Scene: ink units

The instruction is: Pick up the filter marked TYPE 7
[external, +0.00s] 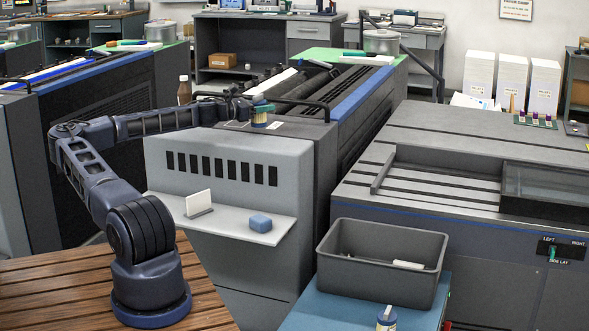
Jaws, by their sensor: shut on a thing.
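My arm reaches to the right over the top of the grey press end. The filter appears upright, at the top of the grey press end. I cannot tell whether its base touches the surface. Its marking is too small to read. A similar pale and blue cylinder (387,319) stands on the blue surface at the bottom, cut by the picture's edge; its marking is also unreadable.
A black handle bar (300,104) rises close to the right of my gripper. A grey bin (338,268) with a white item inside stands on a blue top. A brown bottle (184,90) stands behind my arm.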

